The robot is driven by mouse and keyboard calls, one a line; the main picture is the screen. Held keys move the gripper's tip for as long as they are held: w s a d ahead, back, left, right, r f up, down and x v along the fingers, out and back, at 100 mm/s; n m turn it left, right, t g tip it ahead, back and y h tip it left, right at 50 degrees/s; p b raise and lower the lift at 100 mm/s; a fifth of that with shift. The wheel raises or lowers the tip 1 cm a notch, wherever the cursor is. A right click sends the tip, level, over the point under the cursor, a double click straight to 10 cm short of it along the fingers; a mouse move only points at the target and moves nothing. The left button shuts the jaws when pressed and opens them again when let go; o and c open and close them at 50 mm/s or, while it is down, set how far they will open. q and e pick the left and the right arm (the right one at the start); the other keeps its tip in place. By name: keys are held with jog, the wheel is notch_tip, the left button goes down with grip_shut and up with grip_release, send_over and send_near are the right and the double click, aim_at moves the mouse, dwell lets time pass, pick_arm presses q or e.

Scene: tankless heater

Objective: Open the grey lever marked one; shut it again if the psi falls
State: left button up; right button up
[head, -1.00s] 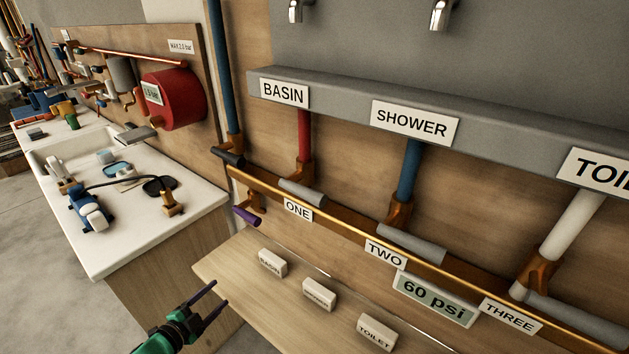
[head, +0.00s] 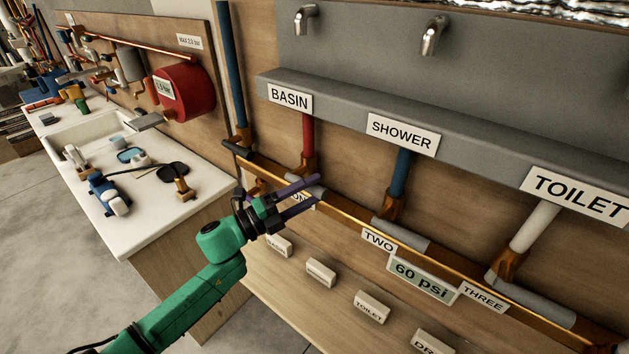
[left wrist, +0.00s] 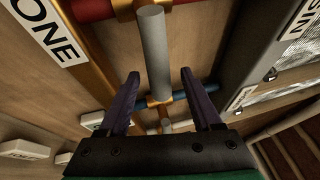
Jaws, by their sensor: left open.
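The grey lever marked one (left wrist: 154,50) lies along the copper pipe under the red basin pipe. In the left wrist view it sits between my left gripper's fingers (left wrist: 160,75), which are apart; I cannot tell whether either touches it. In the head view my left gripper (head: 316,191) is open at this lever and partly covers it and the ONE label. The ONE label shows clearly in the left wrist view (left wrist: 45,30). The gauge (head: 421,281) reads 60 psi. My right gripper is not in view.
Grey levers two (head: 401,234) and three (head: 532,297) lie along the same pipe to the right. Several small labelled blocks (head: 320,272) stand on the wooden ledge below. A white sink counter (head: 135,230) is at left, and a grey rail (head: 345,105) runs above.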

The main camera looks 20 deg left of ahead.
pick_arm(q)
jog(key=shift+w+d+r, duration=0.1)
jog(key=shift+w+d, duration=0.3)
jog(key=shift+w, duration=0.1)
jog(key=shift+s, duration=0.1)
grip_shut()
dwell(1.0)
